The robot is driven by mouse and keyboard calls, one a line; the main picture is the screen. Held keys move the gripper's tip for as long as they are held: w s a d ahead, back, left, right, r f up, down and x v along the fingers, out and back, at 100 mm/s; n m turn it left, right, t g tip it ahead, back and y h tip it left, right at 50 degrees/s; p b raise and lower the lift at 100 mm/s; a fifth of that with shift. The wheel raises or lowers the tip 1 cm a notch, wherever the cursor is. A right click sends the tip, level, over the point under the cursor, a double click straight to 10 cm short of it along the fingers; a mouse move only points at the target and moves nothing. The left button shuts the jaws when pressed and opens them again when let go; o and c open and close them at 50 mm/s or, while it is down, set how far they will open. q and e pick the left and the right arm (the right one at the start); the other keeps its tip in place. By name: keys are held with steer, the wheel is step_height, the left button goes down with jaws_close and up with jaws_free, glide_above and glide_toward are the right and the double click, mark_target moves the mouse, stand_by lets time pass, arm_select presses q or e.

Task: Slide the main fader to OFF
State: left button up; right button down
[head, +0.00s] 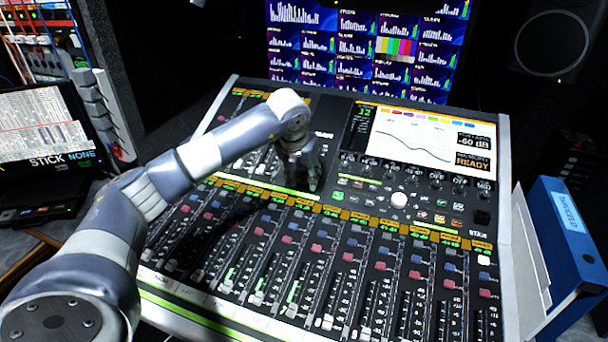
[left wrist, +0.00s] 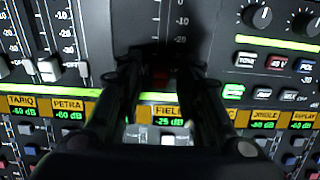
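The mixing console (head: 222,106) fills the middle of the head view. My left gripper (head: 312,182) points down at its upper panel, left of the console's screen. In the left wrist view my left gripper (left wrist: 160,76) has its two dark fingers apart, one on each side of a small dark red cap (left wrist: 161,80). This cap sits at the lower part of a marked slot and looks like the main fader, but shadow hides its edges. I cannot see any contact between fingers and cap. In the head view my gripper hides the cap. My right gripper is not in view.
Rows of channel faders (head: 328,321) cover the console's front. Knobs (head: 399,200) and buttons lie to the right. A blue binder (head: 567,245) stands at the console's right side.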

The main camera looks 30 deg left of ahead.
arm_select(q)
steer(key=shift+r, duration=0.15)
steer(key=v, duration=1.1)
steer(key=shift+s+r, duration=0.25)
steer(key=shift+r, duration=0.05)
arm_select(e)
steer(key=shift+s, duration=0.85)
arm_select(q)
steer(key=shift+d+f, duration=0.1)
